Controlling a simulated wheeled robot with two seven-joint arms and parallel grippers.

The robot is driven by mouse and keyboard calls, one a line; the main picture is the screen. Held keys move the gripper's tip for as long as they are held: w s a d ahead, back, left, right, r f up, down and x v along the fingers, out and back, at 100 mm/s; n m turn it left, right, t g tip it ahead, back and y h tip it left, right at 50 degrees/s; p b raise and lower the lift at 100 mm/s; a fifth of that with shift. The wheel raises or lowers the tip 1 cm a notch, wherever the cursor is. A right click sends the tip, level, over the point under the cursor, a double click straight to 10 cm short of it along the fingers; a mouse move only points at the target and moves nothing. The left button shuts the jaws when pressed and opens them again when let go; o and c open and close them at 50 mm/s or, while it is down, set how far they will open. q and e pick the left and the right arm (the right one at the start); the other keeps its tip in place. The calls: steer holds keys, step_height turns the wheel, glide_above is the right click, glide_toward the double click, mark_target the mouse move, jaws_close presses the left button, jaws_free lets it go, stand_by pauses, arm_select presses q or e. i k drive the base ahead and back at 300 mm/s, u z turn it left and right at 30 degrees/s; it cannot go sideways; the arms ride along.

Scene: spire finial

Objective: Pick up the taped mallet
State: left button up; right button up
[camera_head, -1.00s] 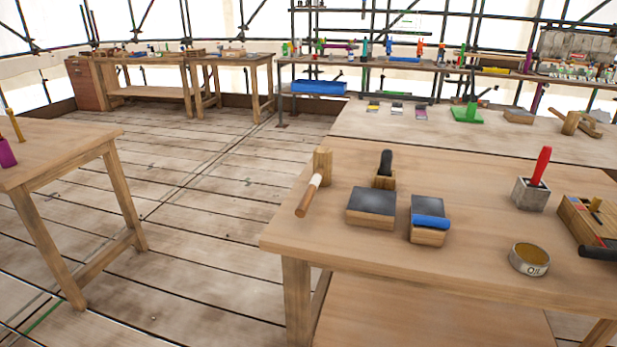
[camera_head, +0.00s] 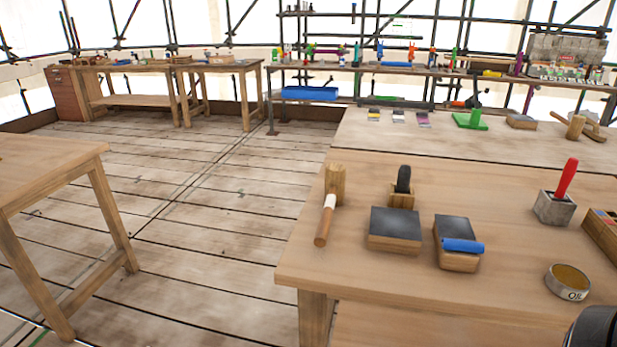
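The taped mallet (camera_head: 331,203) lies near the left end of the near workbench. It has a wooden head (camera_head: 335,181) at the far end, a white tape band on the handle, and a brown grip pointing toward the bench's near left edge. Nothing covers it and nothing touches it. Neither of my grippers can be made out. A dark rounded shape (camera_head: 597,332) shows at the bottom right corner, probably part of my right arm, but no fingertips are visible there.
The near workbench (camera_head: 400,285) also bears two dark-topped blocks (camera_head: 394,228), a black-handled tool (camera_head: 403,184), a red-handled tool (camera_head: 566,180) and an oil tin (camera_head: 567,282). Another mallet (camera_head: 575,127) lies farther back. A side table (camera_head: 50,165) stands left, with open floor (camera_head: 200,220) between.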

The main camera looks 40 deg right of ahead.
mark_target(334, 175)
steer(key=i, duration=2.9)
steer(key=z, duration=4.25)
